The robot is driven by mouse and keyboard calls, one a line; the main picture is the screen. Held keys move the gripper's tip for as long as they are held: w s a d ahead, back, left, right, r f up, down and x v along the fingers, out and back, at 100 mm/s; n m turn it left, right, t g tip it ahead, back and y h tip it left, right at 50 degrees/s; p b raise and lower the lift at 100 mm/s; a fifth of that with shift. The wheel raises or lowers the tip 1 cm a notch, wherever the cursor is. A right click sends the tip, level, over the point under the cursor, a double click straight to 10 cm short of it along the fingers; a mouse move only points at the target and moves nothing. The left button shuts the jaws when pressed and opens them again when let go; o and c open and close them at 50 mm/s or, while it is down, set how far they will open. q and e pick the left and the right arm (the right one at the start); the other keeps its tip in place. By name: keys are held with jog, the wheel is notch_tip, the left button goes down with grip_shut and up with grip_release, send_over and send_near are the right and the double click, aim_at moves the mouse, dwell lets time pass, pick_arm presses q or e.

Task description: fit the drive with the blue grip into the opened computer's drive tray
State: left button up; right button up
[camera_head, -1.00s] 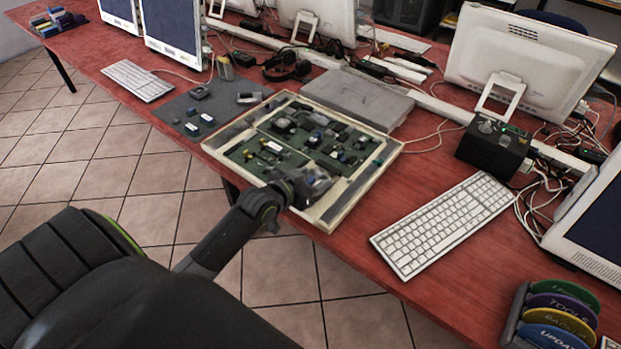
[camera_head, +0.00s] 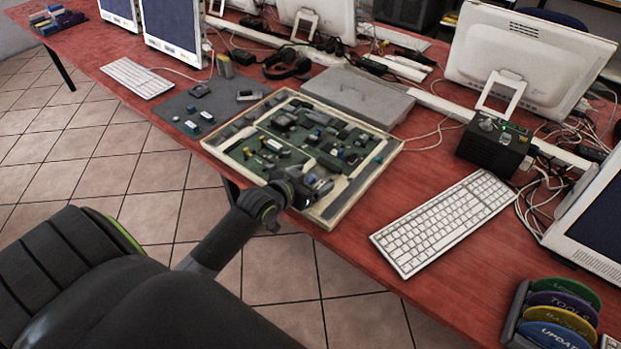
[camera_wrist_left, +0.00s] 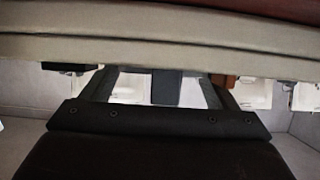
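The opened computer (camera_head: 345,210) lies flat on the red table, a shallow pale-rimmed case with green boards inside. My left gripper (camera_head: 317,189) is over its near edge. A small blue patch (camera_head: 311,179) shows beside the fingers; I cannot tell whether it is the grip of the drive. In the left wrist view, the case's pale rim (camera_wrist_left: 160,48) crosses in front of my left gripper (camera_wrist_left: 160,75) and hides its fingertips. A dark grey block (camera_wrist_left: 166,88) shows between the two fingers; whether they touch it is unclear. My right gripper is not in view.
A dark mat (camera_head: 222,112) with several small parts lies left of the case. A grey lid-like panel (camera_head: 357,96) lies behind it. A white keyboard (camera_head: 442,222) and black box (camera_head: 493,145) stand to the right. Bare red table (camera_head: 470,290) is at the front right.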

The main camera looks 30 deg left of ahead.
pick_arm(q)
jog(key=shift+s, duration=0.15)
jog(key=p+v, duration=0.1)
jog(key=v, duration=1.6)
jog(key=shift+p, duration=0.3)
jog(key=shift+r, duration=0.25)
notch_tip(320, 180, up, 6)
jog(key=p, duration=0.6)
jog(key=shift+f+p, duration=0.1)
jog(key=shift+p, duration=0.2)
